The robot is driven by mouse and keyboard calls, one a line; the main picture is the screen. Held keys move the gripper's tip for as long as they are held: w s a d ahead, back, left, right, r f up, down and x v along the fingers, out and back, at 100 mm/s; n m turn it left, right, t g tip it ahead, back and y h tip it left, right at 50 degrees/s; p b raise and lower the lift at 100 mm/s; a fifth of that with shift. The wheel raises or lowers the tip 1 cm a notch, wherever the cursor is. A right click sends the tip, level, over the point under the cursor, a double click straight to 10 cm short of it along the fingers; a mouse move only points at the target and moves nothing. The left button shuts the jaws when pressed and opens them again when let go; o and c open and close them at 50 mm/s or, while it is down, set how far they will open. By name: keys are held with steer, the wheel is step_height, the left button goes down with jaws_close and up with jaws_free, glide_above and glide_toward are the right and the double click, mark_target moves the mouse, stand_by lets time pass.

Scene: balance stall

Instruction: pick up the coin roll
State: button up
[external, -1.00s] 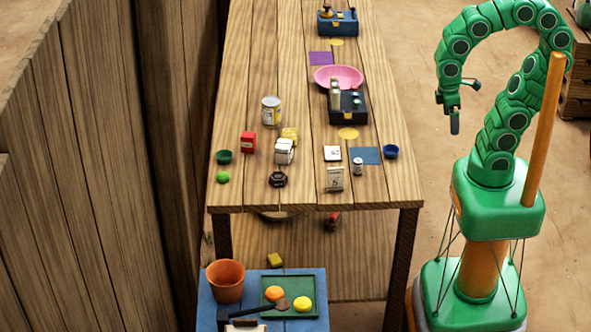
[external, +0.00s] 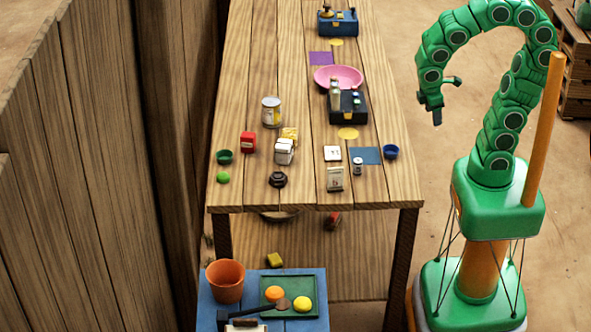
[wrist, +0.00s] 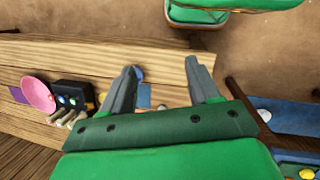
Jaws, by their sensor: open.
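A small pale upright cylinder with a dark band (external: 357,166), which looks like the coin roll, stands on the wooden table near its front right, by the front edge of a flat blue square (external: 365,155). My gripper (external: 437,112) is open and empty, in the air to the right of the table and well above the floor. In the wrist view my gripper's two fingers (wrist: 165,76) are spread apart over the table's edge. The blue square (wrist: 144,95) shows between them there. The cylinder is too small to make out surely in that view.
A blue bowl (external: 391,152) is right of the square. A pink bowl (external: 338,76) and a dark case (external: 347,105) are farther back. A blue side table (external: 205,310) stands in front.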

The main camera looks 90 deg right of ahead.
steer(key=w+d+f+n+g+h, duration=0.1)
steer(key=w+d+f+n+h, duration=0.2)
steer(key=w, duration=0.3)
steer(key=n+t+h, duration=0.2)
steer(key=n+h, duration=0.6)
steer(key=n, duration=0.4)
glide_toward(358, 162)
steer(key=shift+s+d+f, duration=0.2)
steer(key=shift+d+f, duration=0.1)
steer(key=shift+d, duration=0.25)
steer(key=x, duration=0.6)
steer(key=shift+w+d+f, duration=0.1)
steer(key=shift+d+f, duration=0.05)
steer(key=shift+d, duration=0.2)
steer(key=shift+w+f+x, duration=0.1)
steer(key=shift+f+x, duration=0.05)
steer(key=shift+x, duration=1.15)
steer(key=shift+w+f+x, duration=0.1)
steer(key=shift+f+x, duration=0.1)
steer(key=shift+x, duration=1.15)
steer(key=shift+s+a, duration=0.15)
steer(key=shift+c, duration=0.2)
jaws_close()
steer(key=shift+r, duration=0.1)
